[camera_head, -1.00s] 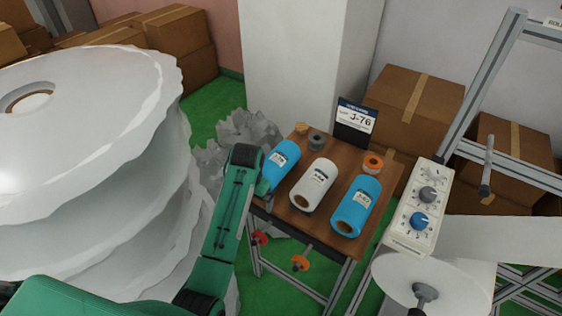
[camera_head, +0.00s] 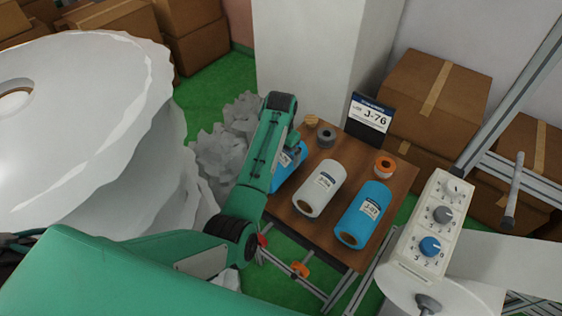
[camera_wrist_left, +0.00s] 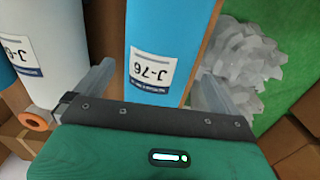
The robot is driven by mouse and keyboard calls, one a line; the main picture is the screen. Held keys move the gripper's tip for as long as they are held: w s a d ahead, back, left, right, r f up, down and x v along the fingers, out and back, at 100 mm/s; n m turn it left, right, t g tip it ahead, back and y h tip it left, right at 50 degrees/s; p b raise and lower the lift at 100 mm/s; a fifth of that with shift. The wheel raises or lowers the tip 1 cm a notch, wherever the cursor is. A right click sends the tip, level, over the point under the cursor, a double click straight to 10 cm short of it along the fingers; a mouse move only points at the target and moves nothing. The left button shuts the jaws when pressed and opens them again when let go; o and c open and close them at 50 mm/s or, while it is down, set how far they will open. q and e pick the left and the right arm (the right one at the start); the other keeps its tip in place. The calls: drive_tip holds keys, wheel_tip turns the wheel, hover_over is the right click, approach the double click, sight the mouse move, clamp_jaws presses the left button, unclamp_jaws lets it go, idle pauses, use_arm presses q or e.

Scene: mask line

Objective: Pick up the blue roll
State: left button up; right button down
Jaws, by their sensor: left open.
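A blue roll (camera_head: 284,175) lies at the left of a small wooden table (camera_head: 318,236), partly hidden by my left arm. In the left wrist view this blue roll (camera_wrist_left: 162,28) carries a white label reading J-76, upside down. My left gripper (camera_head: 294,146) is over the roll's far end. In the wrist view the left gripper (camera_wrist_left: 152,82) is open, with one finger on each side of the roll and no grip on it. A second blue roll (camera_head: 365,212) lies at the table's right. My right gripper is not in view.
A white roll (camera_head: 320,187) lies between the blue ones. Grey (camera_head: 326,137) and orange (camera_head: 385,164) tape rolls and a J-76 sign (camera_head: 369,117) stand behind. Large white rolls (camera_head: 85,130) fill the left; a control box (camera_head: 436,222) stands at right.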

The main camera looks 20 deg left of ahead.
use_arm(q)
drive_tip(key=shift+f+p, duration=0.35)
drive_tip(key=shift+f, duration=0.55)
wheel_tip(320, 180, down, 4)
drive_tip(key=shift+d+r+p, duration=0.1)
drive_tip(key=shift+r+p, duration=0.15)
drive_tip(key=shift+p, duration=0.25)
drive_tip(key=shift+f, duration=0.45)
drive_tip(key=c, duration=1.1)
drive_tip(key=shift+o, duration=0.2)
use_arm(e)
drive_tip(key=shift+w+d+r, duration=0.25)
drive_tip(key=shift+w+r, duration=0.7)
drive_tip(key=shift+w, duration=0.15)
use_arm(q)
drive_tip(key=shift+r, duration=0.1)
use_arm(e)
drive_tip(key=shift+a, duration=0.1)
use_arm(q)
drive_tip(key=shift+r, duration=0.2)
wheel_tip(320, 180, up, 8)
drive_tip(key=shift+r+b, duration=0.2)
drive_tip(key=shift+b, duration=0.75)
drive_tip(key=shift+r, duration=0.6)
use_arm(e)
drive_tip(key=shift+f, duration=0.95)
